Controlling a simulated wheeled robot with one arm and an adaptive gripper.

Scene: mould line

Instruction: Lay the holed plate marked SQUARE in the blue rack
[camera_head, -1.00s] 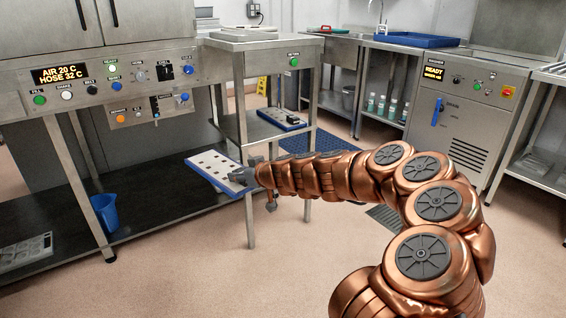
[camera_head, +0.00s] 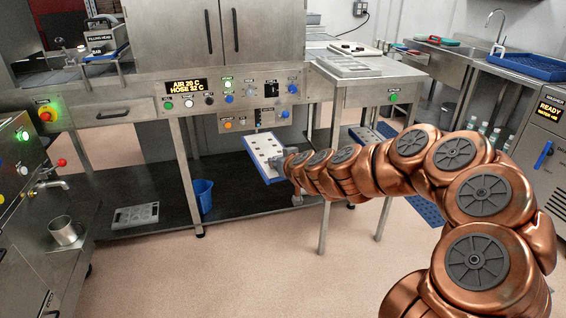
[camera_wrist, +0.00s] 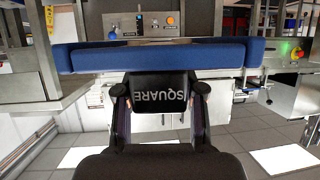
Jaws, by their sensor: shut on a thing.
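The holed plate (camera_head: 259,148) is white on top with rows of dark holes and a blue edge. My gripper (camera_head: 278,163) is shut on this tab and holds the plate in the air, tilted in the head view, before the control panel. A blue rack-like tray (camera_head: 525,66) sits on the sink counter at the far right, well away from my gripper.
A steel side table (camera_head: 370,85) stands right of the plate, with trays on top. A blue-edged thing (camera_head: 369,138) shows on its lower shelf. A blue bucket (camera_head: 201,196) and a grey mould (camera_head: 135,214) are on the dark low shelf. The floor in front is clear.

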